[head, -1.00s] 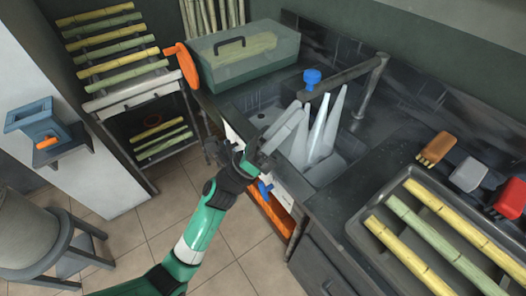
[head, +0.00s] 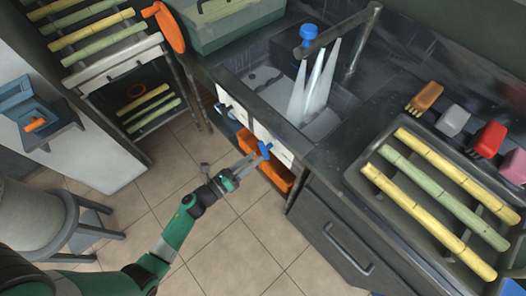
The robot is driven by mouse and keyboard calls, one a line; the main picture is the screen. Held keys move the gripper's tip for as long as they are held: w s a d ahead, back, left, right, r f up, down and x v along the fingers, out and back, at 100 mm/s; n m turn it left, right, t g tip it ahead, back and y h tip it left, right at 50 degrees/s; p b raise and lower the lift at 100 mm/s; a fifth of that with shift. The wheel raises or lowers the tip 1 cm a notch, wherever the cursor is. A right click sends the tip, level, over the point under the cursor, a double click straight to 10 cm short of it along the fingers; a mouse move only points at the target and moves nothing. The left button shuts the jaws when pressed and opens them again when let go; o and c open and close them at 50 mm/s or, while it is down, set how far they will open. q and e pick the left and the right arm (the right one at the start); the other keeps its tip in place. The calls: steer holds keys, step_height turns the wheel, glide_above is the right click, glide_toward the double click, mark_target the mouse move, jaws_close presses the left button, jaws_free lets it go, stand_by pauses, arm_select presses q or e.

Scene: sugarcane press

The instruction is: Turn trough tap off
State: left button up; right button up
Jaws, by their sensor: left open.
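A grey tap pipe (head: 346,25) with a blue knob (head: 309,35) stands over the sink trough (head: 264,80). Pale streams of water (head: 318,80) fall from it into the trough. A second blue handle (head: 265,149) sits low on the white front panel below the trough edge. My left gripper (head: 250,164) is open and empty. It is in front of the trough, just left of and below the low blue handle, with its fingers pointing toward it. I cannot tell if they touch. My right gripper is not in view.
An orange bin (head: 275,172) is under the trough. A grey tray (head: 358,180) with yellow and green canes, and several brushes such as an orange one (head: 425,97), are on the right counter. A cane rack (head: 112,66) stands at left. The tiled floor (head: 230,245) is open.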

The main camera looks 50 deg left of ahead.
mark_target(263, 150)
arm_select(q)
steer(key=w+b, duration=0.1)
steer(key=w, duration=0.4)
